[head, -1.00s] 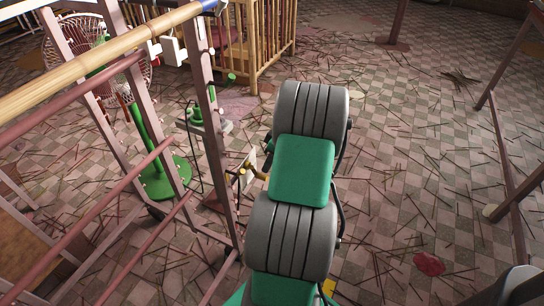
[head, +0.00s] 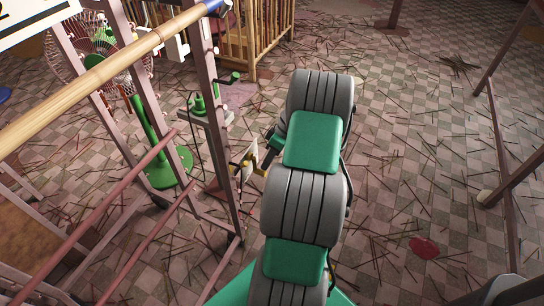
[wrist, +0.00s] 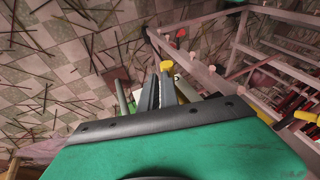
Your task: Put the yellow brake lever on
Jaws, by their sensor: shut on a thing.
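The yellow brake lever (head: 243,168) is in the head view, beside the lower part of a wooden post and next to a small white plate (head: 252,155). In the wrist view its yellow knob (wrist: 167,65) is at the fingertips, with more yellow (wrist: 187,92) behind the right finger. My gripper (wrist: 157,84) has its dark fingers close together and appears shut on the lever. The exact contact is partly hidden by the fingers. In the head view my arm hides most of the gripper.
A wooden frame with posts and rails (head: 215,130) stands left of my arm. Thin sticks litter the tiled floor. A slatted crate (head: 265,40) is at the back.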

